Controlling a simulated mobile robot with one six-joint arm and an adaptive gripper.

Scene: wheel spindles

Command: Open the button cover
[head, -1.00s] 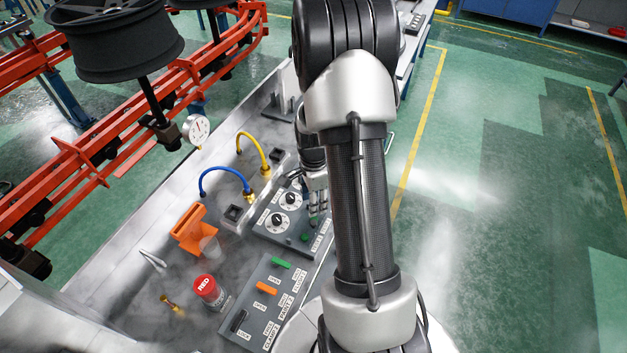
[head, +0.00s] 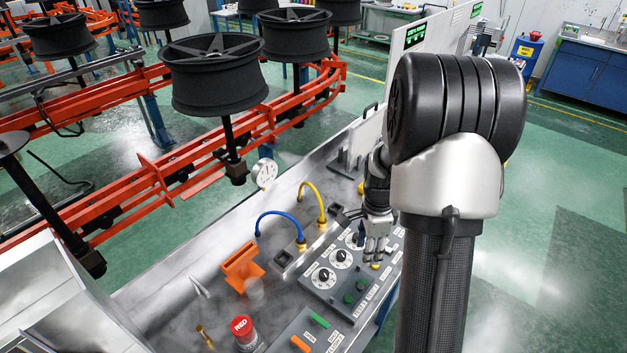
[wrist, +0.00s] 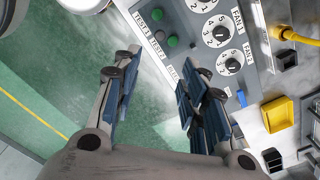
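A grey control panel (head: 328,291) with dials, green buttons and white labels lies on the bench. It also shows at the top of the wrist view (wrist: 201,47). I cannot make out which part is the button cover. My gripper (head: 376,254) hangs over the panel's far right part, fingers pointing down. In the wrist view my gripper (wrist: 160,74) is open, with its blue-padded fingers apart and nothing between them. Part of the panel is hidden behind my arm in the head view.
A red-capped can (head: 243,331), an orange holder (head: 241,268) and a second panel (head: 310,330) are on the near bench. Blue (head: 277,215) and yellow (head: 312,187) hoses arch behind the panel. A yellow bin (wrist: 279,115) is right of my gripper. Green floor is clear on the right.

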